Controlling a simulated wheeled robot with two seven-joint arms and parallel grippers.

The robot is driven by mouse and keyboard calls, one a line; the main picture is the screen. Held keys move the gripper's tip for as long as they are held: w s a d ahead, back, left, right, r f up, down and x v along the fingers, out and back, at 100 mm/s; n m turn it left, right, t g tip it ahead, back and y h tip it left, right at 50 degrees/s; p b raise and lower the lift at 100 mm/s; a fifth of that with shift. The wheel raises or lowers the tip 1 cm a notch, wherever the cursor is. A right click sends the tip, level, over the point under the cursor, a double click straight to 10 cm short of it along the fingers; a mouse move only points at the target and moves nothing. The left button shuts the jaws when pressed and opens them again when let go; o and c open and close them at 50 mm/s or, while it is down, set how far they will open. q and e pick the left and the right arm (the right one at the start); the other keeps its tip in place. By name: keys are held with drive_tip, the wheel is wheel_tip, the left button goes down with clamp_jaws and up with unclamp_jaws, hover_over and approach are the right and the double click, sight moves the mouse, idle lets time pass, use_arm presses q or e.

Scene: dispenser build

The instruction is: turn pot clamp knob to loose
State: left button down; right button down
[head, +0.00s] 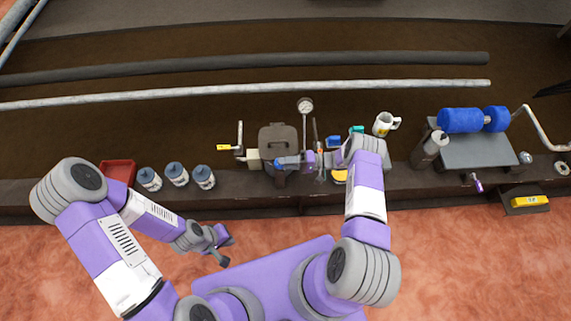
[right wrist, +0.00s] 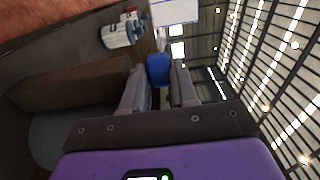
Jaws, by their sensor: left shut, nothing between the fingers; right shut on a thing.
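The pot (head: 278,140) is a dark grey lidded vessel on the bench, left of the bench's middle in the head view. A blue knob (head: 280,162) shows at its front; I take it to be the pot clamp knob. My right gripper (head: 291,161) reaches it from the right and is shut on it. In the right wrist view the blue knob (right wrist: 158,70) sits between the two grey fingertips. Its turn position cannot be read. My left gripper (head: 223,261) is shut and empty, in front of the bench and well away from the pot.
A round gauge (head: 305,105) stands behind the pot. Several blue-capped jars (head: 174,174) and a red tray (head: 118,171) are to the left. A white mug (head: 383,124), grey bottle (head: 429,149) and blue roller (head: 460,120) are to the right. Small tools crowd the right gripper.

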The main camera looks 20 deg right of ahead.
drive_tip(key=shift+w+n+g+y, duration=0.15)
drive_tip(key=shift+n+g, duration=0.4)
drive_tip(key=shift+g, duration=0.3)
drive_tip(key=shift+w+n+g+y, duration=0.15)
drive_tip(key=shift+n+g, duration=0.4)
drive_tip(key=shift+g, duration=0.6)
drive_tip(key=c, duration=1.2)
unclamp_jaws()
drive_tip(key=shift+o, duration=0.2)
